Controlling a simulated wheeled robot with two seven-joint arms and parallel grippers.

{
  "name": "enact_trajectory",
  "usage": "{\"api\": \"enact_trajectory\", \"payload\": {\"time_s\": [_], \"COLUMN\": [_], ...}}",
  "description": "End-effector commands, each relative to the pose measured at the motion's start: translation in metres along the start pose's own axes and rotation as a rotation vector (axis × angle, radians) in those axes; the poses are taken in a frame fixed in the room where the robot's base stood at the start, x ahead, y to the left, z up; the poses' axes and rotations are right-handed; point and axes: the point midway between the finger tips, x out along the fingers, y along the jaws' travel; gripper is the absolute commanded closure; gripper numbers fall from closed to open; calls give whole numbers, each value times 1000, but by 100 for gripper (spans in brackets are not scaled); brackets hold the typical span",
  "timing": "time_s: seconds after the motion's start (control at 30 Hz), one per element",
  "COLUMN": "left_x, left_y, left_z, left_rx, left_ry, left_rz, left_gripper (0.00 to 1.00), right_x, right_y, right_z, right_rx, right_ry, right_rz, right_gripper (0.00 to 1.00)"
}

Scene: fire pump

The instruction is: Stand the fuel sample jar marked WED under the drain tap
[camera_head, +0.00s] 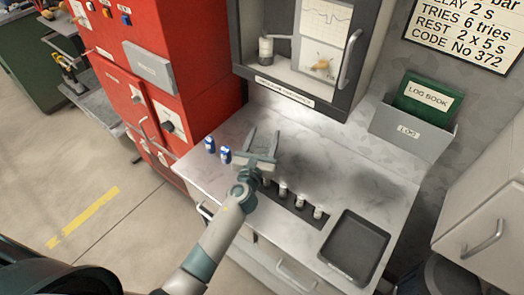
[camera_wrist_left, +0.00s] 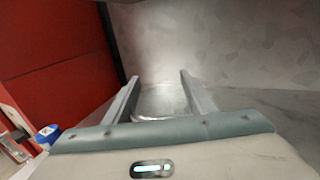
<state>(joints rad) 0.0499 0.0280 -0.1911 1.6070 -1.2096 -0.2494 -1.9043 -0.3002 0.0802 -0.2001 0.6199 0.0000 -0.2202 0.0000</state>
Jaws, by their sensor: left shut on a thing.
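My left gripper (camera_head: 263,140) is over the marble worktop, behind the row of jars. In the left wrist view its fingers (camera_wrist_left: 160,95) are spaced apart and closed on a pale, see-through thing (camera_wrist_left: 158,103), apparently a glass jar. No marking on it can be read. Several small jars with pale tops, such as one jar (camera_head: 283,189) and another jar (camera_head: 318,212), stand in a dark rack (camera_head: 299,208) near the worktop's front edge. Their markings are too small to read. I cannot make out the drain tap. My right gripper is not in view.
Two blue-and-white cans (camera_head: 225,155) stand on the left of the worktop, beside the red cabinet (camera_head: 190,50). A dark tray (camera_head: 355,247) lies at front right. The grey wall cabinet (camera_head: 310,95) overhangs the back. The middle right of the worktop (camera_head: 345,180) is clear.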

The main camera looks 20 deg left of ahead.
Motion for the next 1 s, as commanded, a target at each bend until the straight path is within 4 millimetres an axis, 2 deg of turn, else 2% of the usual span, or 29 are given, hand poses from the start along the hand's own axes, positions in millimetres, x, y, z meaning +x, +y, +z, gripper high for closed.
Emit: {"api": "enact_trajectory", "payload": {"time_s": [0.27, 0.5, 0.57, 1.0], "left_x": [0, 1, -2, -16], "left_y": [0, 0, -13, -91], "left_z": [12, 48, 50, 96], "left_rx": [2, 3, -2, -3], "left_ry": [-4, -6, -5, -4], "left_rz": [-2, -3, -4, -1], "left_gripper": [94, 94, 94, 94], "right_x": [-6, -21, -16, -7], "right_y": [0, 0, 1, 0], "right_z": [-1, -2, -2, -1], "right_rx": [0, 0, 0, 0], "right_ry": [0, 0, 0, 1], "right_rz": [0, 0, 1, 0], "right_gripper": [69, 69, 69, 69]}}
